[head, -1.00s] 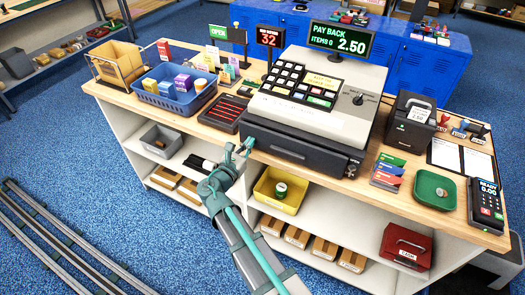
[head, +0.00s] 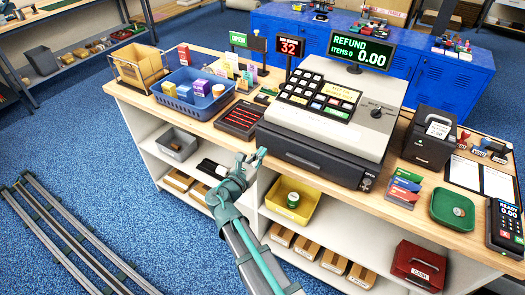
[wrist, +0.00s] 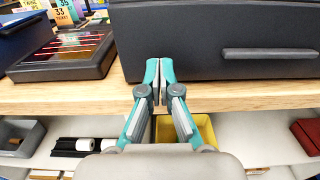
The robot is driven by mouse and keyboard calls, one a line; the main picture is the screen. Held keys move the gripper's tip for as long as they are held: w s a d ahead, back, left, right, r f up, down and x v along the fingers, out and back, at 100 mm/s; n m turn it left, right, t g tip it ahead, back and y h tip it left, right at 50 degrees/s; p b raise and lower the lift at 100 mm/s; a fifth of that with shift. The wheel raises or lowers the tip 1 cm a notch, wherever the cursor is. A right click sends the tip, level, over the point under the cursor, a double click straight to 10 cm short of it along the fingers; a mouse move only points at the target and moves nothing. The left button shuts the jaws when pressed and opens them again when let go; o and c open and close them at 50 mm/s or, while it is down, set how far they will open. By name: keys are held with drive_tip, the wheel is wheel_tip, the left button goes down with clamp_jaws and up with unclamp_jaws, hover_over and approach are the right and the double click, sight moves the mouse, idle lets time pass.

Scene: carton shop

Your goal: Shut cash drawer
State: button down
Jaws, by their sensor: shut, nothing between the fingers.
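The cash drawer (head: 318,164) is the dark unit under the grey cash register (head: 330,112) on the counter. Its front stands in line under the register, and no open tray or coins show. In the wrist view the drawer front (wrist: 200,40) has a long bar handle (wrist: 270,53) at the right. My gripper (head: 258,156) is shut and empty, in front of the drawer's left end. In the wrist view its fingertips (wrist: 160,68) overlap the lower left part of the drawer front. I cannot tell whether they touch it.
A red-lined black tray (head: 240,118) and a blue basket (head: 192,100) stand left of the register. Cards (head: 404,187), a green dish (head: 453,209) and a card terminal (head: 506,228) are to the right. A yellow bin (head: 291,208) is on the shelf below.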

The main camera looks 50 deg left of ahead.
drive_tip(key=b+v, duration=0.3)
drive_tip(key=v, duration=0.8)
drive_tip(key=shift+s+d, duration=0.2)
drive_tip(key=shift+s, duration=0.05)
